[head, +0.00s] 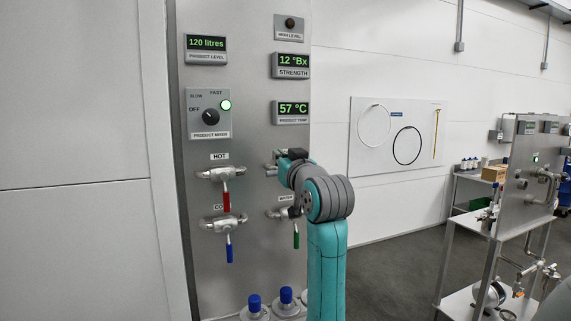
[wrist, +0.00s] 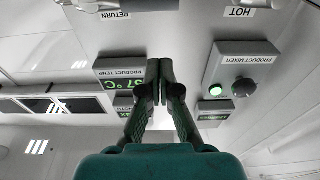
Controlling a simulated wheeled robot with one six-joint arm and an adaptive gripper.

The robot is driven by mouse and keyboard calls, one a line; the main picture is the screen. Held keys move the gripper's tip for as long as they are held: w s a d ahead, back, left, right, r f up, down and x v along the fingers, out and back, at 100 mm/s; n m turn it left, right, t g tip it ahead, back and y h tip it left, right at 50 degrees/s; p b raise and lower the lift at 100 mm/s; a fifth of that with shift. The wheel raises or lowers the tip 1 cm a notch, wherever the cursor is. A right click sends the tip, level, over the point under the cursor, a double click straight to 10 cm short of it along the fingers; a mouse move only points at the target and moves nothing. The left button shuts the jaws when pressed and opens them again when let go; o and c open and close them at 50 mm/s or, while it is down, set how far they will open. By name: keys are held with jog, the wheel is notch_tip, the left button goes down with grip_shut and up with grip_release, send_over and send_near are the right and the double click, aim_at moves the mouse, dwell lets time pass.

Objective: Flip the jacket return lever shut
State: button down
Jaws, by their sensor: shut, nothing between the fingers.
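The jacket return valve (head: 270,168) is on the steel panel, right of the HOT valve, and mostly hidden behind my arm in the head view. Its lever cannot be made out, so I cannot tell its position. The wrist view is upside down; there the RETURN label (wrist: 115,15) and a bit of the valve's metal fitting (wrist: 95,5) show at the top left edge. My gripper (wrist: 160,68) is shut and empty, its fingertips together in front of the panel. In the head view its fingers are hidden behind my wrist. I cannot tell whether it touches the lever.
The HOT valve (head: 226,201) has a red handle hanging down. Below it, the COLD valve has a blue handle (head: 229,250), also down. A green handle (head: 296,238) hangs under my wrist. The product mixer box (head: 208,114) and displays sit higher. Blue-capped fittings (head: 254,303) stand below.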

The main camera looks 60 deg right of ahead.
aim_at(274, 172)
jog(key=x, duration=0.4)
jog(key=shift+w+d, duration=0.15)
jog(key=shift+w, duration=0.05)
jog(key=shift+s+a+f, duration=0.15)
jog(key=shift+s+f, duration=0.05)
jog(key=shift+f, duration=0.8)
jog(key=shift+s+a+f, duration=0.1)
jog(key=shift+s+f, duration=0.1)
jog(key=shift+f, duration=0.8)
